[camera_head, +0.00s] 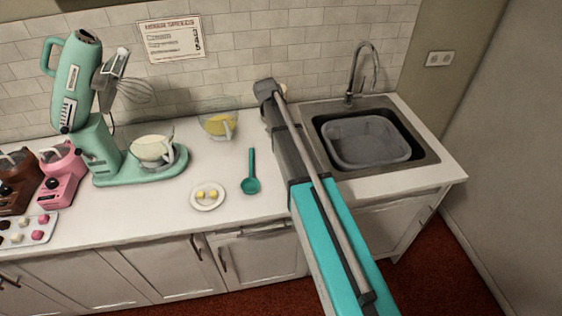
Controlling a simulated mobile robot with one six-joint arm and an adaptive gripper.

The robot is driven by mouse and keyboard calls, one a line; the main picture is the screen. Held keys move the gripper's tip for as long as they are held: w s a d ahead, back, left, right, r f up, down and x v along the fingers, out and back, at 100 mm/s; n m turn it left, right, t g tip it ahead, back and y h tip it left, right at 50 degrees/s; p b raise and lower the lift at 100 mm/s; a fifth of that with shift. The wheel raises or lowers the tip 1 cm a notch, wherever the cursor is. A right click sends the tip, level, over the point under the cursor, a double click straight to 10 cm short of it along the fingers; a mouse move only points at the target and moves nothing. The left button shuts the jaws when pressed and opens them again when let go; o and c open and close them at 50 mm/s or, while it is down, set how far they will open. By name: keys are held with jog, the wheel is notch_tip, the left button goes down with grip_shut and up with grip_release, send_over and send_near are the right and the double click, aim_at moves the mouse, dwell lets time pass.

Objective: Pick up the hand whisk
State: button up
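I cannot make out a loose hand whisk in this view. The only whisk shape is the wire whisk (134,91) under the raised head of the mint-green stand mixer (72,85), and it looks like part of that mixer. My teal and grey arm crosses the counter right of centre and hides a strip of worktop and wall behind it. My gripper's fingers do not show, so their state is not visible.
A teal ladle (251,173), a small plate (207,206) with yellow pieces and a glass jug (220,125) stand left of my arm. The mixer's glass bowl (153,148) holds something pale. A sink (427,160) with a grey tub (366,156) lies right.

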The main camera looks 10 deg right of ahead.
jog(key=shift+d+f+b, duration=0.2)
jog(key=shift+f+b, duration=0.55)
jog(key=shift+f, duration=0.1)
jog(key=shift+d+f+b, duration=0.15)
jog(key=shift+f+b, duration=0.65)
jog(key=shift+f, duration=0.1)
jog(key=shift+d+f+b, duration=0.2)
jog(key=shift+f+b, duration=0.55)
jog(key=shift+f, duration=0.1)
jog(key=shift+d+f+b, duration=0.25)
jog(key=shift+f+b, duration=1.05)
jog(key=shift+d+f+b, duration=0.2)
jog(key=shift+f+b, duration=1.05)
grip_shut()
